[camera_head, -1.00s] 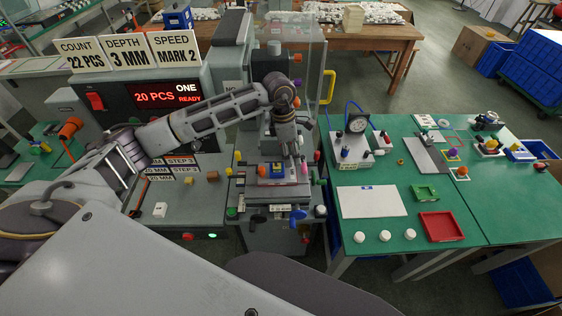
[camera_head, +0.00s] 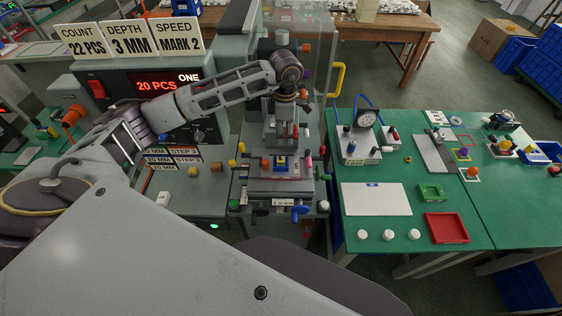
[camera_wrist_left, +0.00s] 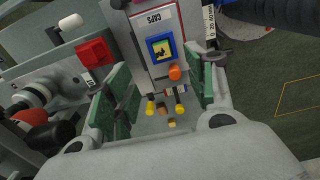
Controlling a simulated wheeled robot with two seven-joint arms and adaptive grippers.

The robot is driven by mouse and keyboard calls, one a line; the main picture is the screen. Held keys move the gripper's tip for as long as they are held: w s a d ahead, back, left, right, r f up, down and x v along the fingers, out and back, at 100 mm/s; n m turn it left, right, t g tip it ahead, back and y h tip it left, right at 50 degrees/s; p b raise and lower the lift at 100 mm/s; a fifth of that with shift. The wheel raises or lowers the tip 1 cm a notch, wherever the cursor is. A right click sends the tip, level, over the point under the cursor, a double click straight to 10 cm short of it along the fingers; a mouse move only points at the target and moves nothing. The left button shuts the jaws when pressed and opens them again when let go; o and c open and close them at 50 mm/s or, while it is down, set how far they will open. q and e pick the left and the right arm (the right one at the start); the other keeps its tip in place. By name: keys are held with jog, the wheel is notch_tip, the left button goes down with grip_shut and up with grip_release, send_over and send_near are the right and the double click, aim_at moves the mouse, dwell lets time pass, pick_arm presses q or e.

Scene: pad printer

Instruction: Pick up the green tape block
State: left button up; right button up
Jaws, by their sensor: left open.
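My left gripper (camera_head: 283,134) hangs fingers down above the back of the pad printer's bed (camera_head: 280,186). It is open, with nothing seen between its fingers. In the left wrist view, its green-faced fingers (camera_wrist_left: 160,90) stand apart. A blue square piece with a yellow centre (camera_head: 281,160) lies on the bed in front of the gripper and apart from it. It also shows in the left wrist view (camera_wrist_left: 160,48). I cannot surely pick out the green tape block. A small green tray-like piece (camera_head: 430,192) lies on the right-hand table. My right gripper is not in view.
Coloured knobs and levers, including an orange knob (camera_head: 266,163), crowd the printer bed. A red tray (camera_head: 445,228), a white sheet (camera_head: 376,199), several white caps and a gauge stand (camera_head: 362,140) are on the green table. A clear guard panel rises behind the gripper.

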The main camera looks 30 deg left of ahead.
pick_arm(q)
jog(key=b, duration=0.3)
send_over(285, 158)
jog(key=shift+s+f, duration=0.2)
jog(key=shift+f, duration=1.6)
jog(key=shift+s+f, duration=0.2)
jog(key=shift+f, duration=1.6)
jog(key=shift+f+b, duration=0.4)
jog(key=shift+f, duration=0.25)
jog(key=shift+f, duration=0.55)
jog(key=shift+d+f+b, duration=0.1)
jog(key=shift+f+b, duration=0.95)
jog(key=shift+f, duration=0.95)
jog(key=shift+c, duration=0.3)
jog(key=c, duration=0.9)
jog(key=shift+r, duration=0.1)
